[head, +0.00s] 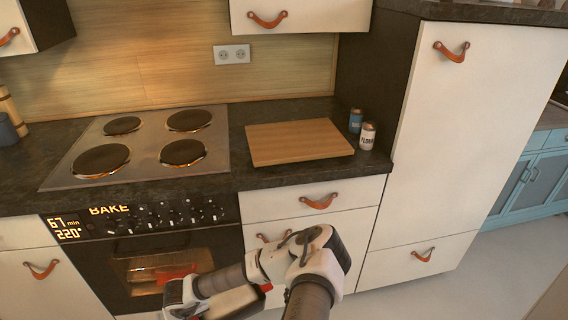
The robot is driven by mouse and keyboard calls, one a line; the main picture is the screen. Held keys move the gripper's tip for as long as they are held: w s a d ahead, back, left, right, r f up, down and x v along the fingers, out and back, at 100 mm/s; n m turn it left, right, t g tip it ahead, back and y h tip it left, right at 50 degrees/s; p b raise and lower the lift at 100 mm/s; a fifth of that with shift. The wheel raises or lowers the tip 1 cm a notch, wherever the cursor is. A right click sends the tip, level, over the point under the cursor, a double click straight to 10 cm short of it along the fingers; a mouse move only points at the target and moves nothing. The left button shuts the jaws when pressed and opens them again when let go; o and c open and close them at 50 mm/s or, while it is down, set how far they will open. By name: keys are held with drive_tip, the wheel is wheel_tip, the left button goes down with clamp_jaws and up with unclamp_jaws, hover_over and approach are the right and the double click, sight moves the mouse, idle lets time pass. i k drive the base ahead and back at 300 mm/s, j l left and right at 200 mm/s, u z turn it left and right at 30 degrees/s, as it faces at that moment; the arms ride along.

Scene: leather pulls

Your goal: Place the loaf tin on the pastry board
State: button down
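The pastry board (298,141) is a flat, light wooden rectangle. It lies on the dark counter to the right of the hob, and its top is bare. My gripper (222,303) is low in front of the oven, below the counter edge and left of the board, and is partly cut off by the bottom of the picture. The fingers are not clear. No other loaf tin can be made out.
Blue (355,120) and white (367,136) canisters stand right of the board, near the tall cabinet (428,130). The hob (143,148) is to the left. A drawer (310,201) is below the board.

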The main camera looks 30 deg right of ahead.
sight(286, 137)
drive_tip(key=i+j, duration=0.15)
drive_tip(key=j, duration=0.15)
drive_tip(key=i+j+z, duration=0.1)
drive_tip(key=j+z, duration=0.2)
drive_tip(key=z, duration=1.45)
drive_tip(key=i+j, duration=0.05)
